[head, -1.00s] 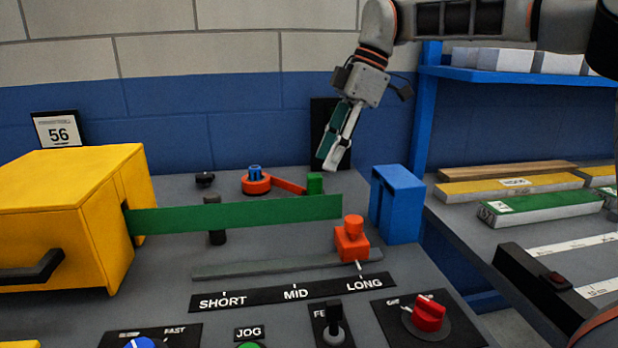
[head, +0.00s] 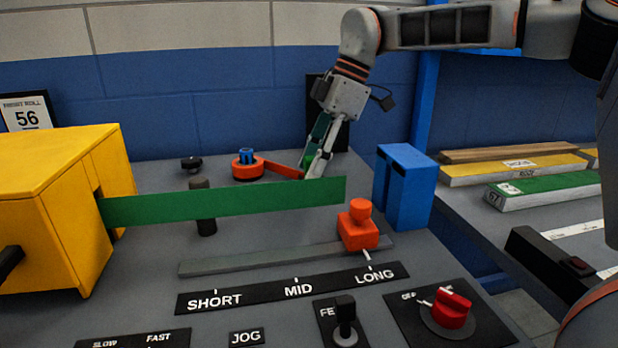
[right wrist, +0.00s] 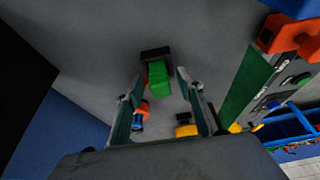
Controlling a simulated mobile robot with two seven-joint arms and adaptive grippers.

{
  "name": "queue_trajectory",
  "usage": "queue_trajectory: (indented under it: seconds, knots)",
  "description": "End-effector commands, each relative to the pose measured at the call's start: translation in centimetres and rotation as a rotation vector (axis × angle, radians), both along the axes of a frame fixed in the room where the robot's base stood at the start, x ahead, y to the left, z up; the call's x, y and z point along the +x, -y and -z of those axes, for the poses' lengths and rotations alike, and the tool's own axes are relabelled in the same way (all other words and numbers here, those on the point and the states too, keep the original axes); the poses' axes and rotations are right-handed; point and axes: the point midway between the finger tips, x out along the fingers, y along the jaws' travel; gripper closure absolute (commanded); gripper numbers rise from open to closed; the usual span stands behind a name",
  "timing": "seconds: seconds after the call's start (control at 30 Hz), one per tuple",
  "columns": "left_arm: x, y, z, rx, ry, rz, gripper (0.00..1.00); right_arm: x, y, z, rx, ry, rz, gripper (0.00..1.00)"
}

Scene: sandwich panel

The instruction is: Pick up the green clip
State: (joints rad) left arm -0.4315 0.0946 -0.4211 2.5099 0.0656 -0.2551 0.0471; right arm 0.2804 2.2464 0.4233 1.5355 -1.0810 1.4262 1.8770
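The green clip (right wrist: 158,75) is a small bright green block against a dark mount in the right wrist view. My right gripper (right wrist: 160,80) is open, with one finger on each side of the clip and visible gaps between. In the head view the right gripper (head: 311,163) points down at the far side of the panel, behind the long green strip. A bit of the clip (head: 308,161) shows there, mostly hidden by the fingers, at the end of the red arm. I cannot tell how deep the fingertips reach around it. My left gripper is not in view.
The green strip (head: 230,203) runs from the yellow box (head: 60,205) across the panel in front of the gripper. A blue block (head: 405,190) and an orange slider (head: 358,226) stand to the right. The red disc with a blue knob (head: 247,166) is left of the gripper.

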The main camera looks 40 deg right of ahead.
Motion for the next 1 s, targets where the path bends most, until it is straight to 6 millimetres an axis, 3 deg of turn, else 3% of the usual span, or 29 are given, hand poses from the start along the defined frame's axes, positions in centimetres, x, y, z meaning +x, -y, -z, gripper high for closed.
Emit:
queue_trajectory:
  seconds: [0.23,0.37,0.4,0.77,1.0]
  knots:
    - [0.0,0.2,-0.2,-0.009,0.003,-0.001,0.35,0.0,-0.1,-0.2,0.000,0.005,0.001,0.62]
    - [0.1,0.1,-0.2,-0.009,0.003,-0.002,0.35,0.0,-0.1,-0.2,0.000,0.005,0.001,0.96]
    - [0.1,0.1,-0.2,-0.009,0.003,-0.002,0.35,0.0,-0.1,-0.1,0.000,0.005,0.001,1.00]
    - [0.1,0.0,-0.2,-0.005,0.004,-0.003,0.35,0.0,0.0,-0.3,-0.001,0.004,0.001,1.00]
    - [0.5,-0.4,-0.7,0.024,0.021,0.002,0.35,0.1,0.0,-2.5,-0.004,0.010,0.002,1.00]
